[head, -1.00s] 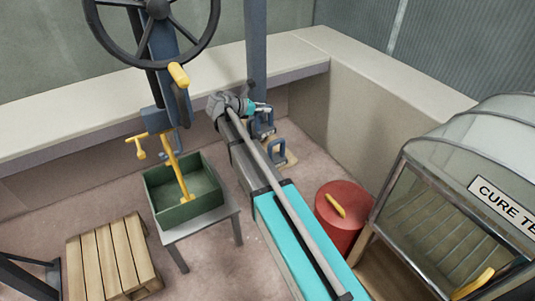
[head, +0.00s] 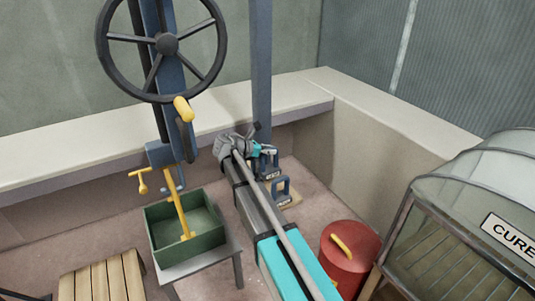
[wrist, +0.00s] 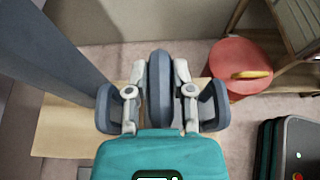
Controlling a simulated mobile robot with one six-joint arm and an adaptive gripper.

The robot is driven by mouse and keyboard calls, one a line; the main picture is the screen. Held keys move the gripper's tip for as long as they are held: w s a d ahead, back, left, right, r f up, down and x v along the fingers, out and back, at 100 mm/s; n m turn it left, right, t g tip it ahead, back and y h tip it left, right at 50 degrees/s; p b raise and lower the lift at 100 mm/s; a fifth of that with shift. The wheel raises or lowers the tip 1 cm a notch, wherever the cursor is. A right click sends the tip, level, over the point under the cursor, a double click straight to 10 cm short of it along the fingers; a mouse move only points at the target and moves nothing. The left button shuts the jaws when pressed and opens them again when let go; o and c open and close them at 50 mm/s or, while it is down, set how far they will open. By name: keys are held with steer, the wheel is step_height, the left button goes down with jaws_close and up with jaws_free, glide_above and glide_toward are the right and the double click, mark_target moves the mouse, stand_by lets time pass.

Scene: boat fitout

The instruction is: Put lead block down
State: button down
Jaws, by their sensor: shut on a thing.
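My gripper (wrist: 160,72) is shut on a blue-grey lead block (wrist: 160,95), seen edge-on between the two fingers in the wrist view. I cannot tell which of these is held, or whether the held block touches the board.
A blue-grey post (head: 261,70) rises close behind the gripper, in front of a pale ledge (head: 395,115). A red drum (head: 350,260) with a yellow handle stands to the right. A green box (head: 165,255) on a stand and a large handwheel (head: 168,44) are on the left.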

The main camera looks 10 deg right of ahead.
steer(key=b, duration=0.4)
glide_above(269, 169)
steer(key=shift+w+f, duration=0.15)
steer(key=shift+f, duration=1.9)
steer(key=shift+f, duration=0.1)
steer(key=shift+f+b, duration=1.65)
steer(key=shift+f, duration=0.1)
steer(key=shift+c, duration=2.4)
jaws_free()
steer(key=p+v, duration=0.4)
steer(key=v, duration=0.8)
steer(key=shift+p, duration=0.3)
